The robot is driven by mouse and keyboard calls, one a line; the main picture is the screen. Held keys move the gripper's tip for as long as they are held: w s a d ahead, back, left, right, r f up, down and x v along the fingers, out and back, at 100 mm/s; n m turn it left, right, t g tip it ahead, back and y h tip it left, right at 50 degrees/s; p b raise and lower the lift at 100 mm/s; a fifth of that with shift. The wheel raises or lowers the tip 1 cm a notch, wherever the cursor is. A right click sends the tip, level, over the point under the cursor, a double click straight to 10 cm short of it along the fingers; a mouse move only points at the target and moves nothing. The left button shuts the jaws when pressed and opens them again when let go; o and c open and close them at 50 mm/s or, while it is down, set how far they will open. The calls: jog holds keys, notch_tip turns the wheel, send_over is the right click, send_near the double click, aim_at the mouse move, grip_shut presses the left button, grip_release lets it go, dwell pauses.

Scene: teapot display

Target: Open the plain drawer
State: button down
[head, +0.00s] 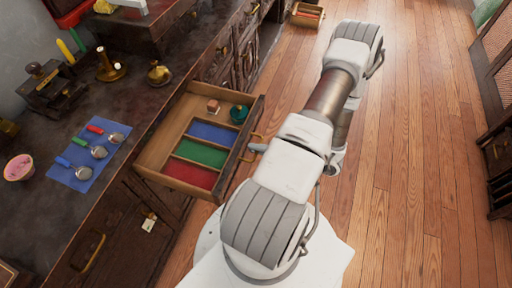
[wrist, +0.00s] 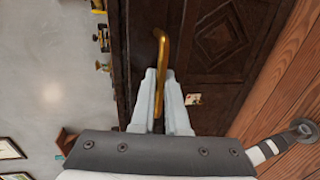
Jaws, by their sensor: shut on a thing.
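One drawer (head: 150,158) of the dark cabinet stands pulled out in the head view. I cannot tell from its front, seen edge-on, whether it is plain. Its brass handle (head: 247,151) is on the front. My gripper (head: 257,147) is at this handle. In the wrist view the brass handle (wrist: 162,45) runs between the two pale fingers of my gripper (wrist: 161,72), which are shut on it. The drawer has blue, green and red lined compartments, and holds a pinkish block (head: 213,106) and a teal pot (head: 239,114).
The dark countertop (head: 120,170) carries a blue mat (head: 72,180) with several spoons, a pink bowl (head: 19,168) and brass items. Another small open drawer (head: 306,14) shows at the top. A white tag (head: 149,222) hangs on the cabinet front. The wooden floor (head: 410,170) at right is clear.

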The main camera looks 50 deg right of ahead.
jog(key=c, duration=0.9)
grip_release()
jog(key=shift+s+d, duration=0.1)
jog(key=p+v, duration=0.2)
jog(key=v, duration=1.5)
jog(key=shift+s, duration=0.1)
